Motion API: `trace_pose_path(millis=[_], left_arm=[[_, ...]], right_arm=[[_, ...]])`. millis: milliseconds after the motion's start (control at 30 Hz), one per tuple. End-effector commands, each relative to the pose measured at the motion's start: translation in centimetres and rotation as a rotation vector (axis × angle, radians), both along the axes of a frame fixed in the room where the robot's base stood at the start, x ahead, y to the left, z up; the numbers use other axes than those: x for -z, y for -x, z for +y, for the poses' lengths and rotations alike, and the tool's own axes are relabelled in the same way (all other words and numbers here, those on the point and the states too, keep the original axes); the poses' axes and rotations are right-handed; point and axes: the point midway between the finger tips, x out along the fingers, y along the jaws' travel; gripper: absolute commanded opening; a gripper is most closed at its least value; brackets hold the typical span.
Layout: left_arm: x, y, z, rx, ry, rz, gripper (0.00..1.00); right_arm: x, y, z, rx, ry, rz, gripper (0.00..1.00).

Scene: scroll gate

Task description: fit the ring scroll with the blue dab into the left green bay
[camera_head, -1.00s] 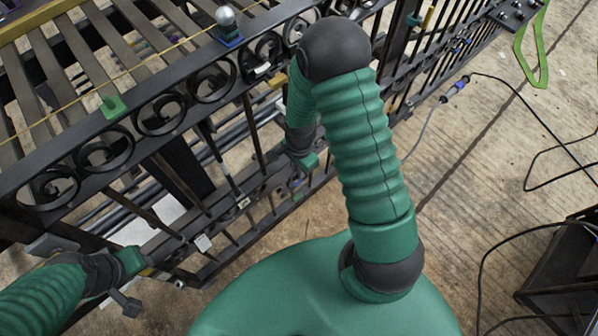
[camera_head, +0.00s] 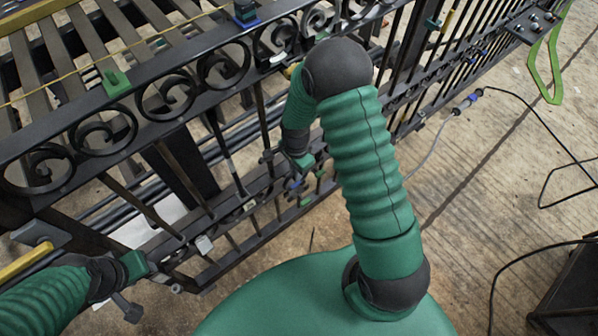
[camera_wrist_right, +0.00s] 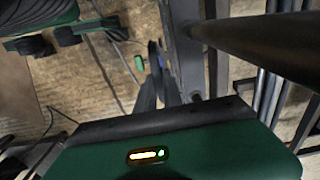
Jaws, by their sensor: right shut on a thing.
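My right gripper (camera_head: 299,165) is in front of the dark gate, close to its lower rail (camera_head: 225,212). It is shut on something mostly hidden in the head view. Small green marks (camera_head: 306,201) show on the lower rail near the right gripper; I cannot tell which is the left bay. My left gripper (camera_head: 134,283) is at lower left; its jaws are unclear.
Bars stand close around the right gripper. A green loop (camera_head: 548,65) hangs at upper right. A cable (camera_head: 540,125) crosses the floor, which is otherwise largely clear there.

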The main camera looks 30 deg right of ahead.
Motion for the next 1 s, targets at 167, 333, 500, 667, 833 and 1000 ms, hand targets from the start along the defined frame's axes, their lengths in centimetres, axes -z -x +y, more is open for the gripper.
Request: trace_pose_path(millis=[167,333,500,667,833,1000], left_arm=[[0.9,0.0,0.0,0.000,0.000,0.000,0.36],[1.4,0.0,0.0,0.000,0.000,0.000,0.36],[1.7,0.0,0.0,0.000,0.000,0.000,0.36],[1.7,0.0,0.0,0.000,0.000,0.000,0.36],[1.7,0.0,0.0,0.000,0.000,0.000,0.36],[1.5,0.0,0.0,0.000,0.000,0.000,0.36]], right_arm=[[1.5,0.0,-0.1,0.001,0.000,-0.001,0.00],[2.6,0.0,-0.1,0.001,0.000,-0.001,0.00],[3.2,0.0,-0.1,0.001,0.000,-0.001,0.00],[3.2,0.0,-0.1,0.001,0.000,-0.002,0.00],[3.2,0.0,-0.1,0.001,0.000,-0.002,0.00],[3.2,0.0,-0.1,0.001,0.000,-0.001,0.00]])
